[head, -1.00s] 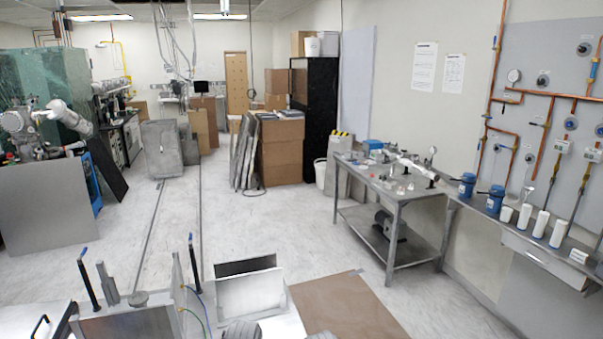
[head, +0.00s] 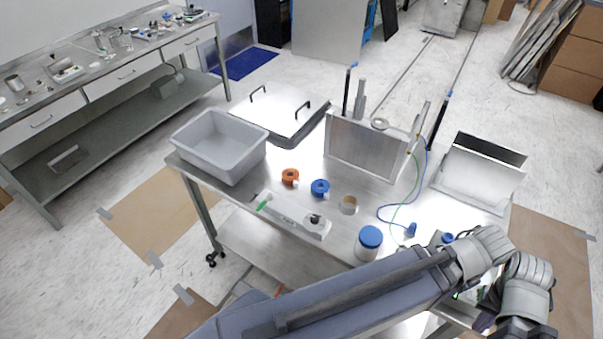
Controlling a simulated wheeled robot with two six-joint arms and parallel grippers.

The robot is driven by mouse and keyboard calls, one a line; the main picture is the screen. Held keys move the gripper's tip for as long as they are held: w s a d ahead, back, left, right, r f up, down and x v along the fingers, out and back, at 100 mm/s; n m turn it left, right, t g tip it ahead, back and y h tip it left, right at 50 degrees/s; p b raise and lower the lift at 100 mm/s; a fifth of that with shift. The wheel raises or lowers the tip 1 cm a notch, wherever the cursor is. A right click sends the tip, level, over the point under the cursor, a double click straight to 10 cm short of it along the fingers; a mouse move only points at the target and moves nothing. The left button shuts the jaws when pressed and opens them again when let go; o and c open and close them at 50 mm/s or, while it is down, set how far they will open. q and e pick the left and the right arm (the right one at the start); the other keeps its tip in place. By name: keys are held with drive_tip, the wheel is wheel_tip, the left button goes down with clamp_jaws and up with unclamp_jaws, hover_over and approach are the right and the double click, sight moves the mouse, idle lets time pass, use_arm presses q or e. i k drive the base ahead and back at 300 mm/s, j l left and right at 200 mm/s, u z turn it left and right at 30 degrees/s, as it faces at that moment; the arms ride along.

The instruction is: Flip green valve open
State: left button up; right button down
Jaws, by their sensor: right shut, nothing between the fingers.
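A small green handle-like piece (head: 264,204) shows at the left end of a pale grey bar-shaped fitting (head: 295,216) on the metal table. It is too small to tell which way the valve is turned.
On the metal table (head: 325,250) are a grey bin (head: 220,147), orange tape (head: 290,177), blue tape (head: 320,188), a tan roll (head: 349,205) and a blue-lidded jar (head: 370,242). Upright metal boxes (head: 368,146) and thin hoses stand behind. A side bench (head: 130,110) is at left.

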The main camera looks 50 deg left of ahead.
sight(270, 196)
drive_tip(key=k, duration=0.65)
drive_tip(key=u, duration=2.1)
drive_tip(key=k+l, duration=0.1)
drive_tip(key=l, duration=0.75)
drive_tip(key=i+j+z, duration=0.15)
drive_tip(key=i+j, duration=0.15)
drive_tip(key=i+j+z, duration=0.15)
drive_tip(key=i+j, duration=0.15)
drive_tip(key=j, duration=0.15)
